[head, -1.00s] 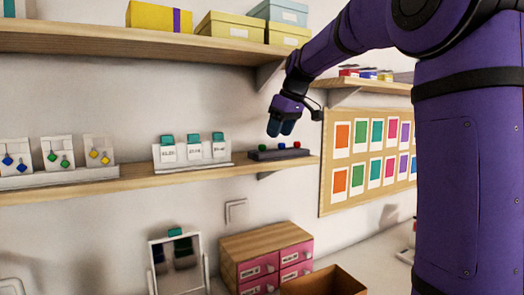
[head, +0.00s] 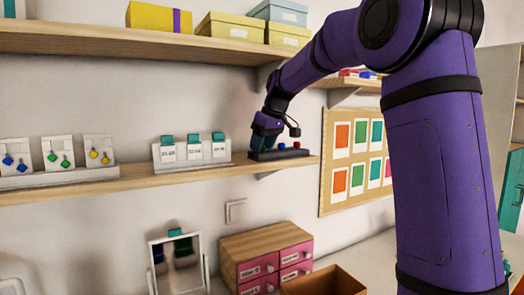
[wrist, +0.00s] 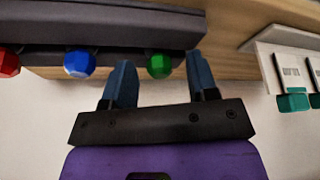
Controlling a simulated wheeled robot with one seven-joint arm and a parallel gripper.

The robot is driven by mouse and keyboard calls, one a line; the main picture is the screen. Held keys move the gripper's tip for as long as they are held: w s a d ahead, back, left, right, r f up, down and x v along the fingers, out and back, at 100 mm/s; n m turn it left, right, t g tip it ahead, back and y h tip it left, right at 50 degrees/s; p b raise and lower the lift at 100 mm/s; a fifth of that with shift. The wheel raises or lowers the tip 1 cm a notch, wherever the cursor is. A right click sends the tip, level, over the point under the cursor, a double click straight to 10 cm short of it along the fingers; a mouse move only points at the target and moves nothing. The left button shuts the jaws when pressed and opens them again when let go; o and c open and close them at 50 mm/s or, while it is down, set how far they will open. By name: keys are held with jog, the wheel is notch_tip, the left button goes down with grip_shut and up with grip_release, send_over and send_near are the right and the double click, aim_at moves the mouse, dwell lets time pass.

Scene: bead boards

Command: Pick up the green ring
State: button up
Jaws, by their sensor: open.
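The green ring shows as a faceted green stone (wrist: 159,66) at the edge of a dark ring holder (wrist: 100,33) in the wrist view. Its band is hidden. My gripper (wrist: 160,78) is open, with one blue finger on each side of the green stone and apart from it. In the head view my gripper (head: 264,132) is at the left end of the ring holder (head: 282,154) and hides the green ring. A blue stone (wrist: 79,64) is beside the green one, outside the fingers, and a red stone (wrist: 8,62) is farther left.
The holder stands on the right end of a wooden shelf (head: 130,181). To its left is a white stand (head: 190,164) with several tagged cards, also in the wrist view (wrist: 290,45). Another shelf (head: 120,42) with boxes is above. A pink drawer unit (head: 265,255) is below.

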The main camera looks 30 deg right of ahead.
jog(key=shift+f, duration=0.1)
jog(key=shift+f, duration=0.1)
jog(key=c, duration=1)
